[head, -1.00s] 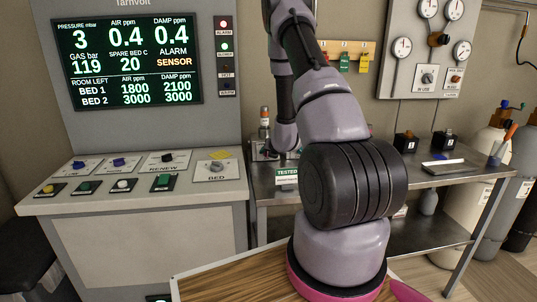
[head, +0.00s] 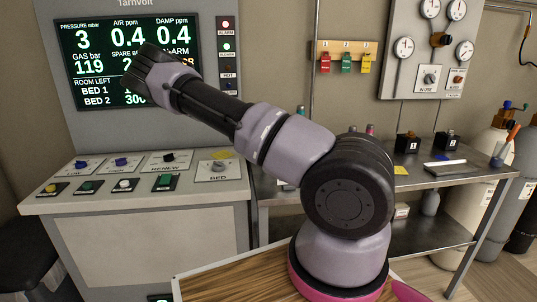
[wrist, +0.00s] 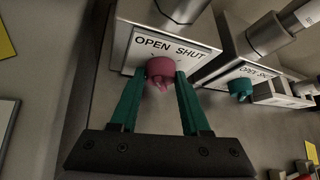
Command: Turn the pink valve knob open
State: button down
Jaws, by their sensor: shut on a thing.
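The pink valve knob (wrist: 160,72) shows in the wrist view, on a pale plate labelled OPEN and SHUT (wrist: 172,45). My gripper (wrist: 158,82) has its two teal fingers on either side of the knob and is shut on it. The lower part of the knob sticks out between the fingers. I cannot tell which label the knob points to. Neither the knob nor my gripper can be made out in the head view, where my arm reaches up and to the left.
A teal knob (wrist: 240,88) on a similar labelled plate is close to the right of my gripper. In the head view, a control console with a screen (head: 85,100) stands left, a steel bench (head: 440,180) right, and gas cylinders (head: 515,185) at far right.

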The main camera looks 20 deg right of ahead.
jog(key=shift+a+n+h, duration=0.1)
jog(key=shift+n+h, duration=0.3)
jog(key=shift+h, duration=0.1)
jog(key=shift+f, duration=0.15)
jog(key=shift+c, duration=1.9)
grip_release()
jog(key=v, duration=1)
jog(key=shift+s+a+r, duration=0.25)
